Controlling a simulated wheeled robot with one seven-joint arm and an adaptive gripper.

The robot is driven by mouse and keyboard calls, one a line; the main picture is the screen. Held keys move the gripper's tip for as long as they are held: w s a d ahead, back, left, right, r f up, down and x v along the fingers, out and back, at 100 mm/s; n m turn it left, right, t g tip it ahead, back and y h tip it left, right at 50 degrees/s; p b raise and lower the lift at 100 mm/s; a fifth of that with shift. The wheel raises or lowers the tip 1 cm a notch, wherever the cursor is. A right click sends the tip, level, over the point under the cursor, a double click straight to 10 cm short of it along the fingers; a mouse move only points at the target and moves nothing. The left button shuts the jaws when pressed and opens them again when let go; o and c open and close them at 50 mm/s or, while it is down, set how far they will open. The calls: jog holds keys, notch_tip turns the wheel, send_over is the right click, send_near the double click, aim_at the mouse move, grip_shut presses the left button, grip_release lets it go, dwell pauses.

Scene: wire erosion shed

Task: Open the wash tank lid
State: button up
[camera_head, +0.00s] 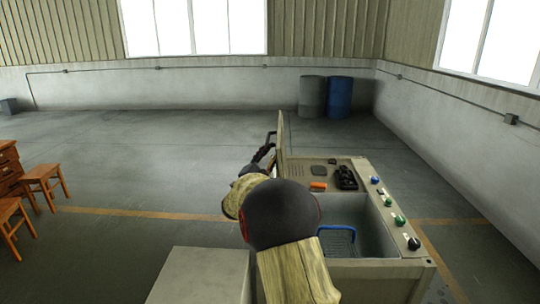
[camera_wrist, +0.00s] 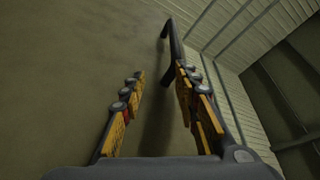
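The wash tank (camera_head: 365,268) stands at the lower right in the head view. Its lid (camera_head: 281,135) is seen nearly edge-on, standing about upright at the tank's left side, and the basin is uncovered. In the wrist view the lid's flat face (camera_wrist: 80,55) fills the left and middle. A dark bar handle (camera_wrist: 172,45) stands off that face, just beyond the fingertips, and partly passes behind the right finger. My gripper (camera_wrist: 160,74) is open, its yellow-padded fingers apart with nothing visible between them. In the head view my arm hides most of the gripper, left of the lid.
A blue basket (camera_head: 338,240) sits in the basin. An orange item (camera_head: 318,185) and a black item (camera_head: 346,178) lie on the tank's deck. Buttons (camera_head: 399,220) line its right edge. A grey barrel (camera_head: 312,96) and blue barrel (camera_head: 339,97) stand far back. Floor to the left is mostly clear; wooden stools (camera_head: 45,182) stand at far left.

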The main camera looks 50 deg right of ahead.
jog(key=b+v, duration=0.3)
jog(key=v, duration=0.5)
jog(key=shift+s+a+f, duration=0.2)
jog(key=shift+s+a, duration=0.05)
dwell(0.4)
jog(key=shift+b, duration=0.45)
dwell(0.5)
